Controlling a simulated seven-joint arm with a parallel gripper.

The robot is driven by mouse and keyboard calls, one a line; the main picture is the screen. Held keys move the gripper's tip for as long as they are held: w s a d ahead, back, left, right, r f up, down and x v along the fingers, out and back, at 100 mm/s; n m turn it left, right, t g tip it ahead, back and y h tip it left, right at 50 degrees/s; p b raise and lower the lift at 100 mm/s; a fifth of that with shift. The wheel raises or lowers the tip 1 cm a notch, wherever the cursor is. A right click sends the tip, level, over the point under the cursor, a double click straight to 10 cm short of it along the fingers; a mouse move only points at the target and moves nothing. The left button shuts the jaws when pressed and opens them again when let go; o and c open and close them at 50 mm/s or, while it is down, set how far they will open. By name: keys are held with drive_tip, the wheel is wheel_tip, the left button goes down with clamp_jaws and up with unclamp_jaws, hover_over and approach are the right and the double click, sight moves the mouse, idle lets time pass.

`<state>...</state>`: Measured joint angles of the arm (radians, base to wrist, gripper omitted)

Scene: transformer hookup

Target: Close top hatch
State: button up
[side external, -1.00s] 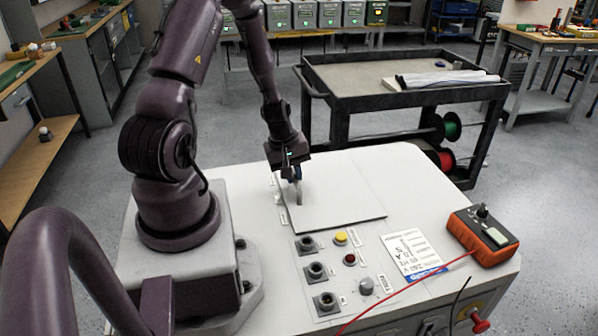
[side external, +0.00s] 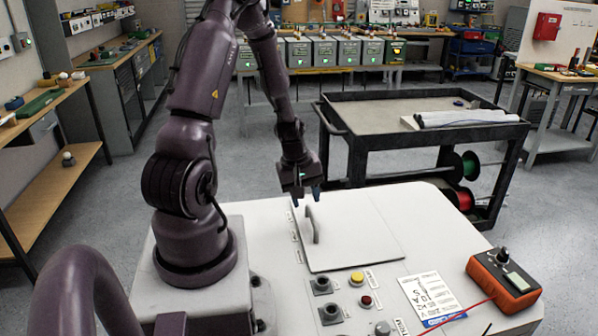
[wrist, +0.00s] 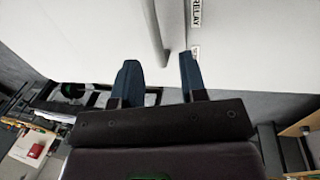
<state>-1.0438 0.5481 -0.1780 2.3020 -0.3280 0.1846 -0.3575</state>
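The top hatch (side external: 362,232) is a pale square panel lying down on the top of the white cabinet, and it looks flush or nearly so. Its upright bar handle (side external: 312,224) stands near its left edge. My gripper (side external: 311,193) is above and just behind the handle, apart from it. In the wrist view the two blue fingers (wrist: 161,75) are spread with nothing between their tips. The handle (wrist: 154,35) shows beyond them, beside a "RELAY" label (wrist: 196,16).
The cabinet top holds sockets and buttons (side external: 357,279) in front of the hatch. An orange meter (side external: 503,281) with a red lead sits at the right front. A black cart (side external: 420,115) stands behind the cabinet. The air above the hatch is clear.

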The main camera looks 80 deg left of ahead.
wheel_tip(320, 180, up, 8)
drive_tip(key=s, duration=0.1)
drive_tip(key=shift+s, duration=0.35)
drive_tip(key=d+r+m+t, duration=0.3)
drive_tip(key=d+r+m, duration=1.5)
drive_tip(key=d, duration=0.4)
drive_tip(key=shift+s+d+r, duration=0.2)
drive_tip(key=shift+s+d, duration=0.1)
